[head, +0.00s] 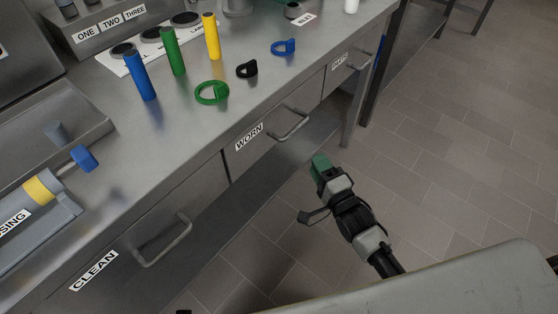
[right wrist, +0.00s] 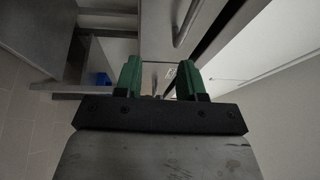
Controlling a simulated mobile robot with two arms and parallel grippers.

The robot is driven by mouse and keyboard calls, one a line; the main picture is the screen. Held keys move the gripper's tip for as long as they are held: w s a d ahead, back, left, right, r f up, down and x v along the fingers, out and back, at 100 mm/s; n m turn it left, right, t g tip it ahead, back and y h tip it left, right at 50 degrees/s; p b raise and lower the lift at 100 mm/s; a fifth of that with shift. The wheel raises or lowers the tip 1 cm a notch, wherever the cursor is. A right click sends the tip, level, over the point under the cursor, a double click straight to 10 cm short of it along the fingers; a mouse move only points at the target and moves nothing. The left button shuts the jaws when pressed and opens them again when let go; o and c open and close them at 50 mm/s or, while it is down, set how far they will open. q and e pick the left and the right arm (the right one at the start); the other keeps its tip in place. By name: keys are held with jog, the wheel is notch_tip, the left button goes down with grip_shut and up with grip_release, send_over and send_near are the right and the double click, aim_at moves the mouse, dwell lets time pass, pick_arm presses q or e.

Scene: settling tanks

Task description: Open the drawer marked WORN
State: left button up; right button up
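The drawer marked WORN (head: 260,150) is in the bench front, between the CLEAN drawer and another drawer. It looks closed. Its bar handle (head: 292,126) sticks out from the front. My right gripper (head: 320,164), with green fingers, is in front of the bench, below and to the right of that handle and apart from it. In the right wrist view the two green fingers (right wrist: 160,78) stand apart with nothing held between them. A bar handle (right wrist: 187,24) shows beyond them near the top; I cannot tell which drawer it belongs to. My left gripper is not in view.
The CLEAN drawer (head: 150,245) and a smaller drawer (head: 345,72) flank it. On the bench top stand blue (head: 139,76), green (head: 173,51) and yellow (head: 211,37) cylinders, with rings near the edge. The tiled floor (head: 460,130) at right is clear.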

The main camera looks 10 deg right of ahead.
aim_at(295, 127)
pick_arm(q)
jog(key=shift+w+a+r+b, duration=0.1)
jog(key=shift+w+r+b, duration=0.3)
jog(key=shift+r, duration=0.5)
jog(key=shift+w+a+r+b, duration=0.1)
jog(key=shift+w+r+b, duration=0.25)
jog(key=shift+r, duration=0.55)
pick_arm(e)
jog(key=shift+m+t+y, duration=0.3)
jog(key=shift+m+t, duration=0.2)
jog(key=shift+t, duration=0.1)
jog(key=shift+s+a+r+x, duration=0.15)
jog(key=shift+r+x, duration=0.25)
jog(key=shift+x, duration=1.5)
jog(key=shift+s+a+r+x, duration=0.15)
jog(key=shift+r+x, duration=0.3)
jog(key=shift+x, duration=1.45)
jog(key=shift+s+a+r+x, duration=0.15)
jog(key=shift+r+x, duration=0.25)
jog(key=shift+x, duration=1.5)
grip_shut()
